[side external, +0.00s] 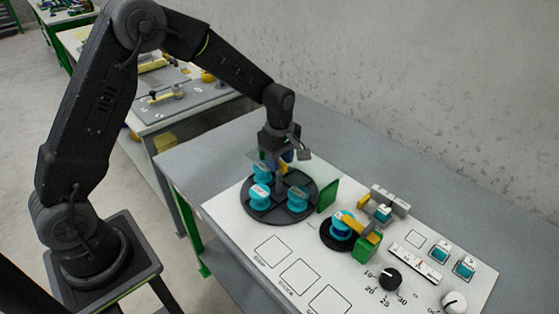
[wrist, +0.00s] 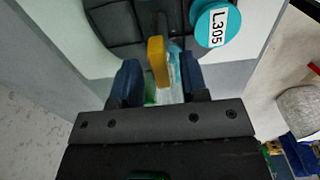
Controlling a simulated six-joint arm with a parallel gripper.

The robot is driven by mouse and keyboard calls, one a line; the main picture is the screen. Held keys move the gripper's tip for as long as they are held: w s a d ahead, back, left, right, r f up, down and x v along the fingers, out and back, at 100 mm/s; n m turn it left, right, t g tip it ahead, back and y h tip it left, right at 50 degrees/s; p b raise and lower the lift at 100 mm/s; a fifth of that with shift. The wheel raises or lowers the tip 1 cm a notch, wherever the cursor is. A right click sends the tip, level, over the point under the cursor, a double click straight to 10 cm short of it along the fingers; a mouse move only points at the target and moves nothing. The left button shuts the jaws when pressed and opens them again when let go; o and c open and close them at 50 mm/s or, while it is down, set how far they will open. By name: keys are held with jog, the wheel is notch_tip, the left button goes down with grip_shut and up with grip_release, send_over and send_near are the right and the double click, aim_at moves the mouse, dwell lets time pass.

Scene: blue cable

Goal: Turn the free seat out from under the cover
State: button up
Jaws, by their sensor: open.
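A dark round turntable (side external: 282,214) on the white panel carries teal spools, one at the back left (side external: 262,173), one at the front left (side external: 260,192) and one at the right (side external: 297,194). My gripper (side external: 287,157) is above the turntable's back part, pointing down. In the wrist view its blue fingers (wrist: 160,78) are apart, with an upright yellow piece (wrist: 157,62) showing between them; I cannot tell whether they touch it. A teal spool labelled L305 (wrist: 214,24) is beside it. A pale, see-through plate by my gripper may be the cover; the free seat is not clearly visible.
A green upright block (side external: 328,195) stands at the turntable's right edge. A smaller dark disc (side external: 326,240) holds a teal spool under a yellow arm (side external: 358,226) with a green block (side external: 367,247). Knobs (side external: 389,279) and empty marked squares (side external: 299,277) lie nearer the front.

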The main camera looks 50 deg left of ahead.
jog(key=shift+f, duration=0.35)
jog(key=shift+c, duration=0.2)
grip_shut()
